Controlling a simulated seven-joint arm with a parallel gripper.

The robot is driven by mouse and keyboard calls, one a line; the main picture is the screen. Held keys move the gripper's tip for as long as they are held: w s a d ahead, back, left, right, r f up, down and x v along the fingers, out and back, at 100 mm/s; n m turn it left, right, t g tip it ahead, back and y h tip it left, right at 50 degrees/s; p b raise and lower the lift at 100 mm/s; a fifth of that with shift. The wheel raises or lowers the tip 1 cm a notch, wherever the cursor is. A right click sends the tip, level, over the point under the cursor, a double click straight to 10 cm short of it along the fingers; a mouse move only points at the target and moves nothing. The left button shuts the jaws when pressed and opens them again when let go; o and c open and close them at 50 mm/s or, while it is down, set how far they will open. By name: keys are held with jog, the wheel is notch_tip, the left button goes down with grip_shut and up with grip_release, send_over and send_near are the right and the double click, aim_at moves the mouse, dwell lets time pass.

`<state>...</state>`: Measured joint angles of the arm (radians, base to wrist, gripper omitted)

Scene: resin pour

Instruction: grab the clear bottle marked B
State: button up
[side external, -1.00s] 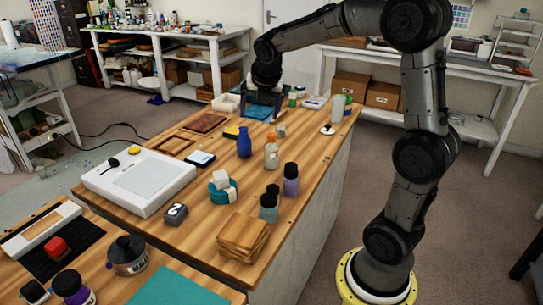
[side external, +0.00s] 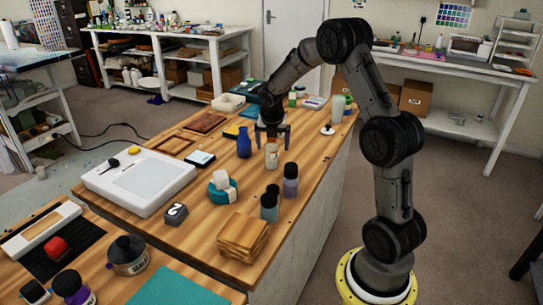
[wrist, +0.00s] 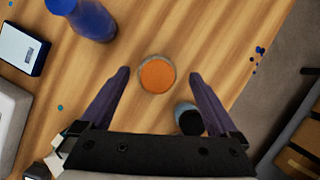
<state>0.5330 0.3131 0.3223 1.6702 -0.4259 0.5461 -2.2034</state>
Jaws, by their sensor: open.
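A clear bottle (side external: 272,160) stands upright on the wooden worktop. Its orange top (wrist: 157,75) shows as a round disc in the wrist view. I cannot read a letter B on it. My gripper (side external: 273,139) is open just above this bottle in the side view, pointing down. In the wrist view the fingertips of my gripper (wrist: 160,75) lie to either side of the orange top, with gaps on both sides. My gripper hides the upper part of the bottle in the side view.
A blue bottle (side external: 244,142) stands to the left. Dark-capped bottles (side external: 290,180) stand nearby, and one dark cap (wrist: 190,121) shows close by the right finger in the wrist view. A teal tape roll (side external: 219,194) and wooden squares (side external: 243,237) lie nearer the camera.

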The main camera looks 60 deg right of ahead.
aim_at(272, 152)
jog(key=x, duration=0.5)
jog(key=shift+w, duration=0.25)
grip_shut()
